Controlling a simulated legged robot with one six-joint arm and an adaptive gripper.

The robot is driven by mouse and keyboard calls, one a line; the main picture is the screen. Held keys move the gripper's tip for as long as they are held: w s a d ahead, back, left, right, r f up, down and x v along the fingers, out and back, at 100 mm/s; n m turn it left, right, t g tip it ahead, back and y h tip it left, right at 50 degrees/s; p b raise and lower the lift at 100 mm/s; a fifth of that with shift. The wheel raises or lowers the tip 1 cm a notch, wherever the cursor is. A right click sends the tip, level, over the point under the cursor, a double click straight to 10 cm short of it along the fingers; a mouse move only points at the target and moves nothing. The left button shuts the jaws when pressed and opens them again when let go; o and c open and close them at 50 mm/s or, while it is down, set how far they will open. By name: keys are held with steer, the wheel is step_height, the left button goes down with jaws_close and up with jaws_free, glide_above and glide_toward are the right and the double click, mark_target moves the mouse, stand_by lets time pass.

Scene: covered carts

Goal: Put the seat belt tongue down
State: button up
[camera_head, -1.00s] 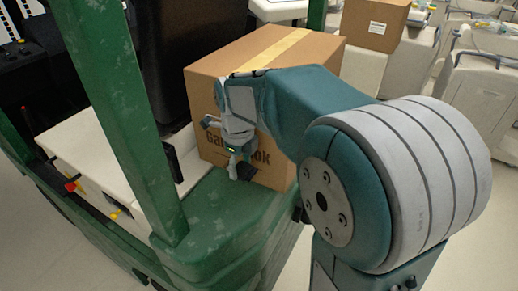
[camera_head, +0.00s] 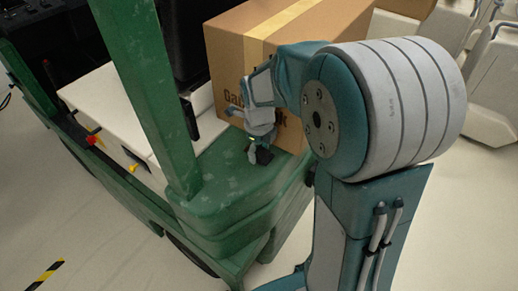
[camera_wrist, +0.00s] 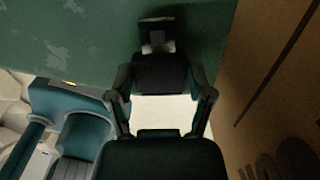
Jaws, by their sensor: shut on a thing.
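My gripper (camera_head: 257,146) points down just above the green cart ledge (camera_head: 205,190), in front of the cardboard box. It is shut on the seat belt tongue (camera_wrist: 157,38), a small dark piece with a greyish plate at its far end. In the head view the tongue (camera_head: 264,157) is a small dark shape below the fingers. In the wrist view the tongue's end lies over the green surface with a dark shadow beside it. I cannot tell whether it touches the surface.
The cardboard box (camera_head: 262,75) stands close behind my gripper and fills the right side of the wrist view. A green post (camera_head: 150,95) rises to the left, beside a white panel (camera_head: 105,105). The ledge left of my gripper is clear.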

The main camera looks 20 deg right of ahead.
mark_target(258, 153)
steer(key=shift+f, duration=0.25)
steer(key=o, duration=1.1)
steer(key=shift+a, duration=0.1)
steer(key=shift+o, duration=0.2)
step_height(258, 153, up, 12)
steer(key=s+a+r+n+t, duration=0.1)
steer(key=s+n+t, duration=0.1)
steer(key=s+n, duration=0.6)
steer(key=s+r+n+t, duration=0.1)
steer(key=s+n+t, duration=0.2)
steer(key=s+n, duration=0.6)
steer(key=shift+s+a+n+t, duration=0.3)
steer(key=shift+a+n, duration=0.1)
steer(key=shift+n, duration=5.5)
